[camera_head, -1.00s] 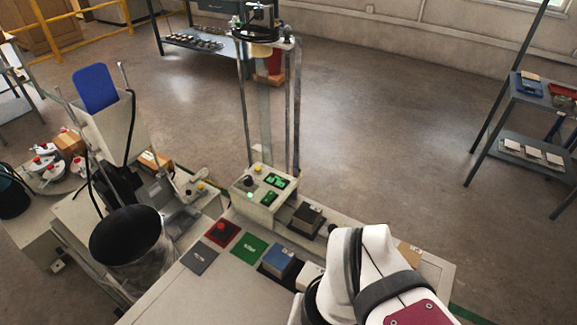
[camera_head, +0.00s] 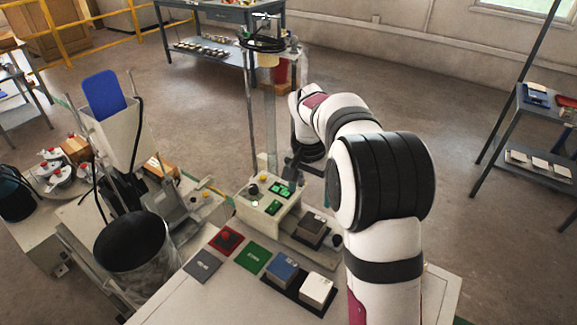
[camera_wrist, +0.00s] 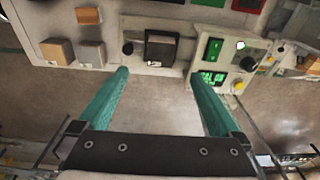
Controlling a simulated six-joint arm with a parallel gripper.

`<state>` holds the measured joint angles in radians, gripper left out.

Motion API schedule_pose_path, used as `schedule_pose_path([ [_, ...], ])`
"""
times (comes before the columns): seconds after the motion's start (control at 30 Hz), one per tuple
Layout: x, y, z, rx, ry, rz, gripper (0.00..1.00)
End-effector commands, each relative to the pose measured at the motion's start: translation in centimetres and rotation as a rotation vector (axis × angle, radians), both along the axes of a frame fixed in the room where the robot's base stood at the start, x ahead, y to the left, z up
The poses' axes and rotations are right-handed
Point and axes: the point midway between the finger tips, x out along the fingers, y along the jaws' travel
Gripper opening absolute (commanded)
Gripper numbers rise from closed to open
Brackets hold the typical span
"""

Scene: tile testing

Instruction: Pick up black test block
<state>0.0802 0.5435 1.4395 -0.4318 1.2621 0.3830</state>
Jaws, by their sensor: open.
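The black test block (camera_head: 312,223) sits on the light grey test stand, to the right of its green displays. In the wrist view the dark block (camera_wrist: 161,47) lies ahead of the fingertips, roughly between them in the picture and apart from them. My gripper (camera_wrist: 158,76) has two teal fingers spread wide with nothing between them. In the head view my gripper (camera_head: 308,180) hangs above and behind the stand, partly hidden by my arm.
A blue block (camera_head: 281,268) and a white block (camera_head: 316,288) stand in front of the black one. Red (camera_head: 226,240), green (camera_head: 256,253) and grey (camera_head: 202,266) pads lie left. The display box (camera_head: 268,205) stands close beside the block. A dark bin (camera_head: 132,240) is further left.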

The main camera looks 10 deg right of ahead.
Motion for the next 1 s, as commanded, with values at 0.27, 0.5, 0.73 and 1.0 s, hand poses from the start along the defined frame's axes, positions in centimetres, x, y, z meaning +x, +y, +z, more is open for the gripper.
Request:
schedule_pose_path([
  [0.27,1.4,-0.9,-6.5,-0.007,0.0,-0.01,1.0],
  [0.5,1.8,-1.3,-10.9,-0.006,-0.003,-0.009,1.0],
  [0.73,2.6,-2.1,-15.1,-0.006,-0.002,-0.007,1.0],
  [1.0,2.7,-2.2,-16.2,-0.006,-0.006,-0.007,1.0],
])
